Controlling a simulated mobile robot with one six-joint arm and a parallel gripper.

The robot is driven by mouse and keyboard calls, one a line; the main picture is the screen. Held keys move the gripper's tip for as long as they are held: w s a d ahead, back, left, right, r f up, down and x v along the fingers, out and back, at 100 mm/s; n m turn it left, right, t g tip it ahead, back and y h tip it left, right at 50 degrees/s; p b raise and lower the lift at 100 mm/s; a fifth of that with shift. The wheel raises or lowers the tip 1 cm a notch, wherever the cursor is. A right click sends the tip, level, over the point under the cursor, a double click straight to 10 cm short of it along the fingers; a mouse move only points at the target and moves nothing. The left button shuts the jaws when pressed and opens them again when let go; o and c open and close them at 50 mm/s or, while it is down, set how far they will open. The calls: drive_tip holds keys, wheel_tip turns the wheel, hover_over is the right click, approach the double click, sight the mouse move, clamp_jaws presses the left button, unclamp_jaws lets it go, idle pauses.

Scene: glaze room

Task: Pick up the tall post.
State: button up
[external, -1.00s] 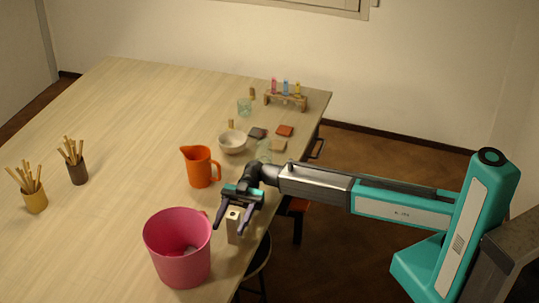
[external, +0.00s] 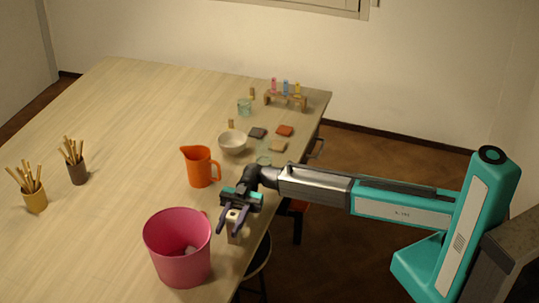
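The tall post (external: 233,238) is a pale wooden upright block with a dark hole in its top. It stands on the table near the right edge, just right of the pink bucket. My gripper (external: 232,226) is over the post, with its two dark fingers on either side of the upper part. The fingers hide part of the post's sides. I cannot tell whether they touch it or leave a small gap.
The pink bucket (external: 177,252) stands close on the left of my gripper. Two brush pots (external: 78,172) stand at the left. The table's middle is clear.

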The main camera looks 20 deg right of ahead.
drive_tip(key=shift+r, duration=0.1)
clamp_jaws()
drive_tip(key=s+d+r+b, duration=0.2)
drive_tip(key=s+d+b, duration=0.1)
drive_tip(key=d, duration=0.3)
drive_tip(key=s+d+r+b, duration=0.2)
drive_tip(key=s+d+b, duration=0.1)
drive_tip(key=s+d, duration=0.2)
drive_tip(key=shift+s+d+r, duration=0.4)
drive_tip(key=shift+d, duration=0.8)
